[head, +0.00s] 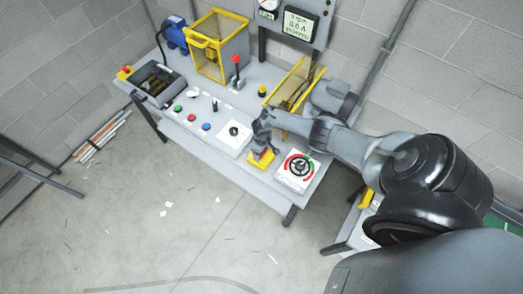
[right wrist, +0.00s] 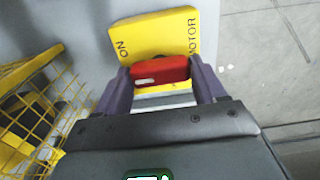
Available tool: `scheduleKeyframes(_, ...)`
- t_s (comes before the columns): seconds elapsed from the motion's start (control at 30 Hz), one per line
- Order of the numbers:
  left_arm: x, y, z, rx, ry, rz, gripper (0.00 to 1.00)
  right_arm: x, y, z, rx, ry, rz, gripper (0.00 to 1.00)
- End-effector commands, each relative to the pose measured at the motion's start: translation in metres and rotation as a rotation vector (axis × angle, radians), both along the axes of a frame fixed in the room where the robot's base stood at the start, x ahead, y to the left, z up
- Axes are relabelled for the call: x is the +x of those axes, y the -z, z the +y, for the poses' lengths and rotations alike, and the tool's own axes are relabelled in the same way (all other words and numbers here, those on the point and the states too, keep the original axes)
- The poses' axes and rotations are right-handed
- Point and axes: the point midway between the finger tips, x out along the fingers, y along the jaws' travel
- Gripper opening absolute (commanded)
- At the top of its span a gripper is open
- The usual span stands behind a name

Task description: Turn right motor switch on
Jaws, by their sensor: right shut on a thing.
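The motor switch has a yellow plate (head: 260,168) near the front edge of the grey bench. In the right wrist view, the plate (right wrist: 150,32) carries the words "ON" and "MOTOR". A red handle (right wrist: 161,71) stands out from it, between my purple-grey fingers. My right gripper (head: 262,147) is over the switch in the head view. In the right wrist view, the gripper (right wrist: 165,76) is shut on the red handle, one finger on each side. The gripper hides part of the handle in the head view. My left gripper is not in view.
A yellow mesh guard (head: 292,86) stands behind my right arm. A black knob on a white plate (head: 234,131) is to the left. A display panel (head: 298,24) hangs behind.

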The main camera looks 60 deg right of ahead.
Motion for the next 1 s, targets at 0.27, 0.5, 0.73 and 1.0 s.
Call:
scheduleKeyframes(0.27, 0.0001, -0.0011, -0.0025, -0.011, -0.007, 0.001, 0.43, 0.0011, -0.0006, 0.0005, 0.001, 0.015, -0.002, 0.40)
scheduleKeyframes(0.5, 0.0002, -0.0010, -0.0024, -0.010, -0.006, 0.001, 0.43, 0.0011, -0.0007, 0.0002, 0.001, 0.016, -0.002, 0.76)
scheduleKeyframes(0.73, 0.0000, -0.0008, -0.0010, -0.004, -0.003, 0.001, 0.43, 0.0007, -0.0004, -0.0001, 0.000, 0.014, -0.001, 0.96)
scheduleKeyframes(1.0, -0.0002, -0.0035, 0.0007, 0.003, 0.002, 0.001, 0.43, 0.0007, -0.0051, -0.0004, 0.000, 0.012, -0.002, 0.96)
